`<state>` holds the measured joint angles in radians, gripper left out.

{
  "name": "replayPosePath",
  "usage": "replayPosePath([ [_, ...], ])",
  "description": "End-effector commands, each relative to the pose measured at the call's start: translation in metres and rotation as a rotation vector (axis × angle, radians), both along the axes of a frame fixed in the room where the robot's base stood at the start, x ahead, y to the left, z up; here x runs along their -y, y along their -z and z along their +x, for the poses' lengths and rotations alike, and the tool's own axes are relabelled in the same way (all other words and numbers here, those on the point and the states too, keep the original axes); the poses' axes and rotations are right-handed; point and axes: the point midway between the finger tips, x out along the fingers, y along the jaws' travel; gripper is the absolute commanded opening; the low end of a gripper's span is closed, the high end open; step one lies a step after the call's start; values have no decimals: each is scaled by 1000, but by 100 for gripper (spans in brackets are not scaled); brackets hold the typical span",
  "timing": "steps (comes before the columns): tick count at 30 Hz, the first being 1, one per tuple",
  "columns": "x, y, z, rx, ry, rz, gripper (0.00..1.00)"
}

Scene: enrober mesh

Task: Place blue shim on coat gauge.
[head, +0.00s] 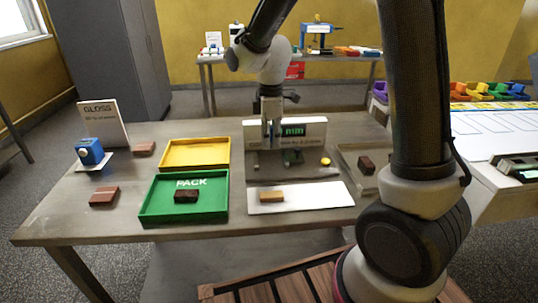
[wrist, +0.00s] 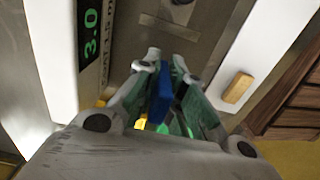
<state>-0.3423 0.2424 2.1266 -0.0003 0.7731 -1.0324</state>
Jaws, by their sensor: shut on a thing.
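The blue shim (wrist: 162,95) is held between the fingers of my gripper (wrist: 166,62), which shows in the wrist view. In the head view my gripper (head: 271,130) hangs in front of the coat gauge (head: 255,133), above its grey plate. The gauge's green display (wrist: 90,28) reads 3.0 in the wrist view. I cannot make out the shim in the head view. Whether the shim touches the gauge plate is not clear. A small dark greenish item (head: 292,157) lies on the plate just right of my gripper.
A white strip with a tan bar (head: 271,196) lies in front of the gauge. A green PACK tray (head: 150,203) holds a dark bar. A yellow tray (head: 194,143) stands behind it. Brown bars (head: 104,196) and a blue device (head: 89,151) are at left. A clear tray holds another bar (head: 367,165).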

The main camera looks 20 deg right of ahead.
Motion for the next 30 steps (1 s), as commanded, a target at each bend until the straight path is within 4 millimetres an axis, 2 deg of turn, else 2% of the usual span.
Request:
replayPosePath([
  [12, 0, 48, 0, -1, 0, 0, 0],
  [23, 0, 52, 0, 0, 0, 0, 0],
  [24, 0, 51, 0, 1, 0, 0, 17],
  [26, 0, 51, 0, 1, 1, 0, 28],
  [27, 0, 51, 0, 1, 1, 0, 32],
  [30, 0, 51, 0, 1, 1, 0, 32],
])
